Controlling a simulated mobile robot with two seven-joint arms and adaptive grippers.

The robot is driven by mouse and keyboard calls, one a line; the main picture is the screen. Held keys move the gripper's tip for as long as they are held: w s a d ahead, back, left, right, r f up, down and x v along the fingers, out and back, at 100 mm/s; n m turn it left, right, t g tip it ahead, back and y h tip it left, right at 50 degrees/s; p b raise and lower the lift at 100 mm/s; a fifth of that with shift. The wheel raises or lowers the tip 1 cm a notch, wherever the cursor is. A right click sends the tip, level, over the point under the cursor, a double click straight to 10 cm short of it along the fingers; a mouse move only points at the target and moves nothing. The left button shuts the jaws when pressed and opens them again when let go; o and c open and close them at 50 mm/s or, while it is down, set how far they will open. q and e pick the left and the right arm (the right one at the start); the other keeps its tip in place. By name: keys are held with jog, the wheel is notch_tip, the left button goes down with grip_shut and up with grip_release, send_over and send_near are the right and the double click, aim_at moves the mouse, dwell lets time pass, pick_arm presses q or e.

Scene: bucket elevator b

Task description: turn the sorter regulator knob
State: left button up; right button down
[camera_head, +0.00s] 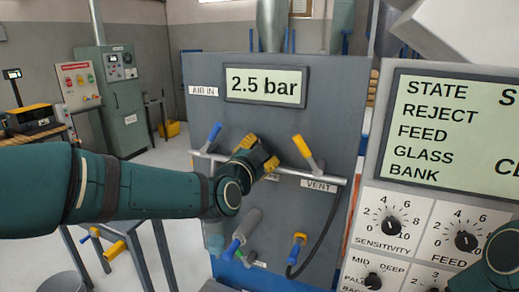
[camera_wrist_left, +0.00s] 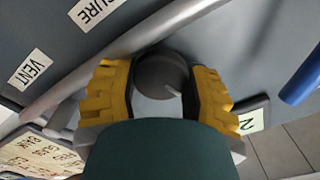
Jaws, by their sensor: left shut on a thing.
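The regulator knob (camera_wrist_left: 161,74) is a dark grey round knob with a pale pointer line, on the grey pipe of the panel in the left wrist view. My left gripper (camera_wrist_left: 158,90) has a yellow padded finger on each side of it and is shut on it. In the head view my left gripper (camera_head: 257,152) reaches the panel's pipe below the display and hides the knob. The display (camera_head: 265,86) reads 2.5 bar. My right gripper is out of view; only part of my right arm shows at the lower right.
A blue-handled valve (camera_head: 211,137) stands left of my left gripper, and a yellow-handled valve (camera_head: 308,154) stands right, above the VENT label (camera_head: 319,186). A black hose (camera_head: 323,237) hangs below. The sorter panel (camera_head: 436,204) with several dials is at the right.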

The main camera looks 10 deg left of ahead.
pick_arm(q)
jog(key=m+p, duration=0.1)
jog(key=m, duration=0.3)
jog(key=shift+m, duration=0.3)
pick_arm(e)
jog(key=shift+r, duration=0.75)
pick_arm(q)
jog(key=shift+d+m+p, duration=0.1)
jog(key=shift+m+p, duration=0.3)
jog(key=shift+m, duration=1.1)
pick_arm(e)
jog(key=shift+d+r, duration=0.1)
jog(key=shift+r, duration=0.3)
pick_arm(q)
jog(key=shift+f, duration=0.1)
jog(key=o, duration=1.2)
jog(key=s, duration=0.4)
jog(key=s+a, duration=0.1)
jog(key=s, duration=0.3)
jog(key=s+a, duration=0.1)
jog(key=s, duration=0.3)
jog(key=shift+a, duration=0.15)
jog(key=shift+w, duration=0.1)
jog(key=shift+f, duration=0.1)
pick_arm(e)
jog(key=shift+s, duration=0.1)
